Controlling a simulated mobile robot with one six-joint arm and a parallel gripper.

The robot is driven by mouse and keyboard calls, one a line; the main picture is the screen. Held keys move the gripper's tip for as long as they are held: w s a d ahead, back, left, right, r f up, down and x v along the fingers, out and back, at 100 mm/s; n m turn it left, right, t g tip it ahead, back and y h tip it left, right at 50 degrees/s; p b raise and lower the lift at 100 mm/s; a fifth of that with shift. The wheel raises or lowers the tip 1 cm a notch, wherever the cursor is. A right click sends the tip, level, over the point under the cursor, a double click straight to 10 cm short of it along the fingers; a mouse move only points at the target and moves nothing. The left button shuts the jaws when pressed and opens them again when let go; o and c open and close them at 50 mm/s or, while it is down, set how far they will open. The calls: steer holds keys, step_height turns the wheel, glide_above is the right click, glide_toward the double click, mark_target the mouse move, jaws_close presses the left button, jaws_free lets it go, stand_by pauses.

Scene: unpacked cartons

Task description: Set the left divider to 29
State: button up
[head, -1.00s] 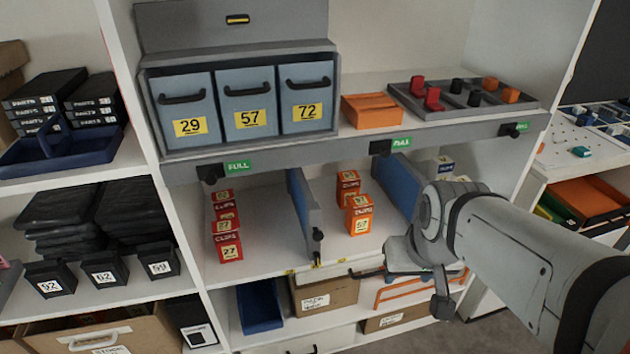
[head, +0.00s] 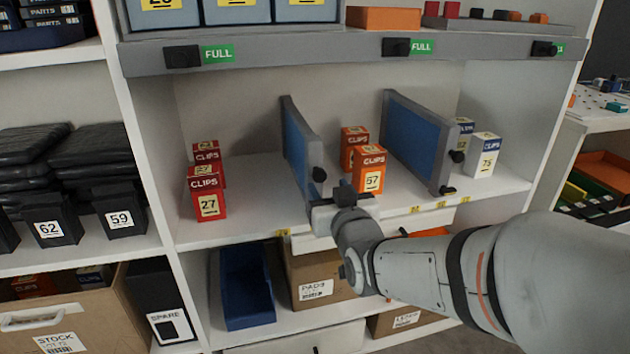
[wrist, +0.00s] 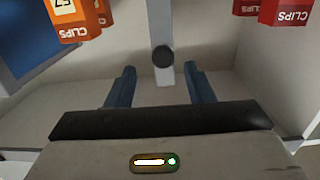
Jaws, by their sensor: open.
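The left divider (head: 300,150) is a blue panel in a grey frame, standing on the middle shelf between the red and orange clip boxes. Its black knob (head: 319,174) faces me. In the wrist view the knob (wrist: 162,55) shows beyond the fingertips, roughly midway between them. My gripper (head: 325,203) is in front of the divider's lower front end. It is open and empty, and its two blue fingers (wrist: 160,80) point toward the divider. The gripper hides the shelf edge below the divider. No 29 mark can be read on that edge.
Red boxes marked 27 (head: 207,195) stand left of the divider, orange boxes marked 57 (head: 369,170) right of it. A right divider (head: 415,140) and white boxes marked 75 (head: 484,155) are farther right. Small yellow tags (head: 283,233) line the shelf edge. Floor left of the divider is clear.

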mark_target(320, 178)
steer(key=shift+w+a+f, duration=0.1)
steer(key=shift+a, duration=0.15)
steer(key=w+p, duration=0.1)
steer(key=p, duration=0.2)
steer(key=shift+a+r, duration=0.1)
steer(key=shift+r, duration=0.2)
steer(key=w+p, duration=0.1)
steer(key=p, duration=0.3)
steer(key=shift+a+p, duration=0.15)
steer(key=shift+p, duration=0.2)
steer(key=p, duration=0.4)
steer(key=shift+w+a, duration=0.1)
steer(key=shift+w, duration=0.1)
steer(key=x, duration=0.3)
steer(key=shift+w+f, duration=0.25)
steer(key=shift+f, duration=0.05)
steer(key=shift+x, duration=0.85)
jaws_close()
